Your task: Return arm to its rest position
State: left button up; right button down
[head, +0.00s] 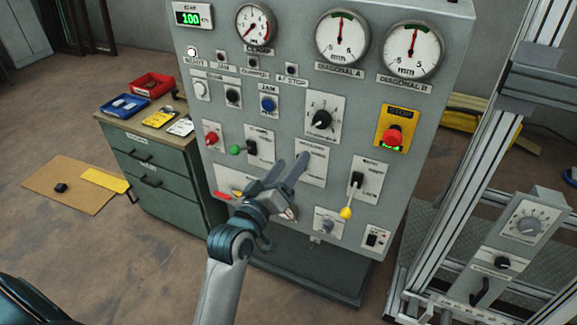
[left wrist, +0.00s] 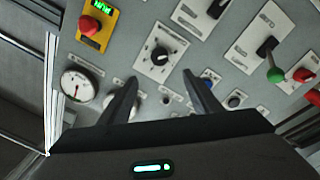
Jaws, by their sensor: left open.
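My left gripper (head: 288,170) reaches up from the bottom in the head view, in front of the lower middle of the grey control panel (head: 212,140). Its two fingers are spread apart with nothing between them. In the left wrist view the open fingers (left wrist: 160,97) show against the panel face, below a black rotary knob (left wrist: 160,54). I cannot tell whether the fingertips touch the panel. My right gripper is not seen in either view.
A red stop button (head: 393,138) and a yellow-tipped lever (head: 346,212) sit on the panel's right side. A green drawer cabinet (head: 160,175) with trays stands left. An aluminium frame (head: 480,150) stands right. A cardboard sheet (head: 70,185) lies on the floor.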

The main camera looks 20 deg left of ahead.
pick_arm(q)
jog(key=s+d+f+m+g+b, duration=0.1)
jog(key=d+f+m+g+b, duration=0.15)
jog(key=f, duration=1.65)
jog(key=s+d+f+m+g+b, duration=0.15)
jog(key=f+g, duration=0.25)
jog(key=f, duration=1.6)
jog(key=s+f+m+g+b, duration=0.1)
jog(key=s+f+g, duration=0.1)
jog(key=s+f, duration=0.7)
jog(key=s+f+g+b, duration=0.15)
jog(key=s+f, duration=0.35)
jog(key=f, duration=0.8)
jog(key=s+a+f+m+g+b, duration=0.1)
jog(key=s+a+f+g, duration=0.1)
jog(key=s+f, duration=0.5)
jog(key=s+a+f+m+g, duration=0.2)
jog(key=s+f, duration=0.5)
jog(key=s, duration=1)
jog(key=s+a+f+m+g+y+b, duration=0.1)
jog(key=s+a+f+g, duration=0.1)
jog(key=s+f, duration=0.5)
jog(key=s+g, duration=0.1)
jog(key=s, duration=0.5)
jog(key=shift+m+b, duration=0.3)
